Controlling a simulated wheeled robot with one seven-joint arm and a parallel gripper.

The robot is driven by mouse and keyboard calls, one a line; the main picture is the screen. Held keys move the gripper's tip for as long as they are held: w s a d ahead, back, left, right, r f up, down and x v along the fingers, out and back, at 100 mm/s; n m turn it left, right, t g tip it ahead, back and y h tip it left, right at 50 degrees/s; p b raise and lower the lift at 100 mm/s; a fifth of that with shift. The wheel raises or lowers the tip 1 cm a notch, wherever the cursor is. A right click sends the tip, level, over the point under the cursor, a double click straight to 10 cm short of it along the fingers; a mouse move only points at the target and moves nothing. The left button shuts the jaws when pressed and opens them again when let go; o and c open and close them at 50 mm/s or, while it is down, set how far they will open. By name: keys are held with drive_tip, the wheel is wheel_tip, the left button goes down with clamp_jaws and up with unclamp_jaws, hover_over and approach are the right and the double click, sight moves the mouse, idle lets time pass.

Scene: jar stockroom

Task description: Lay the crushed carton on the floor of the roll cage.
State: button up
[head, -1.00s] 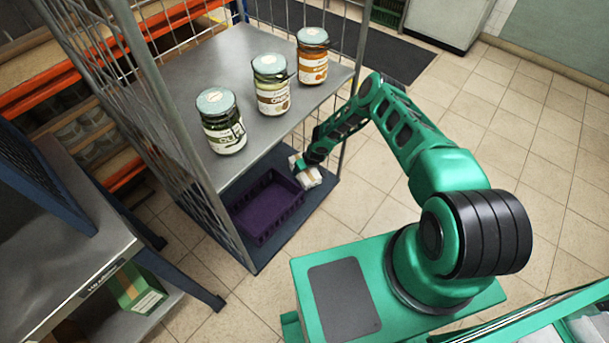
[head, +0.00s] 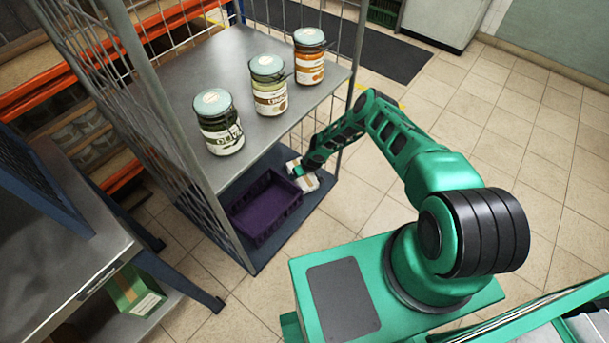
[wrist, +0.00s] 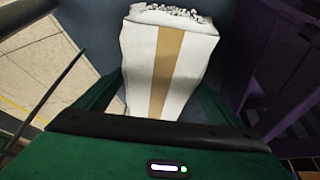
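The crushed carton (head: 308,181) is white with a brown tape strip and a crumpled end. It is low inside the roll cage (head: 222,174), beneath the shelf and to the right of the purple crate. In the wrist view the carton (wrist: 168,65) fills the middle, its crumpled end away from me. My gripper (wrist: 165,85) has its green fingers against the two sides of the carton and appears shut on it. In the head view my gripper (head: 299,170) is at the carton, partly hiding it. I cannot tell whether the carton touches the cage floor (head: 268,254).
A purple crate (head: 264,207) takes up much of the cage floor. A cage post (head: 354,70) rises close to my arm. Tiled floor at right is clear.

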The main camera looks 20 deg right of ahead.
drive_tip(key=shift+r, duration=0.15)
drive_tip(key=v, duration=1.2)
idle(0.3)
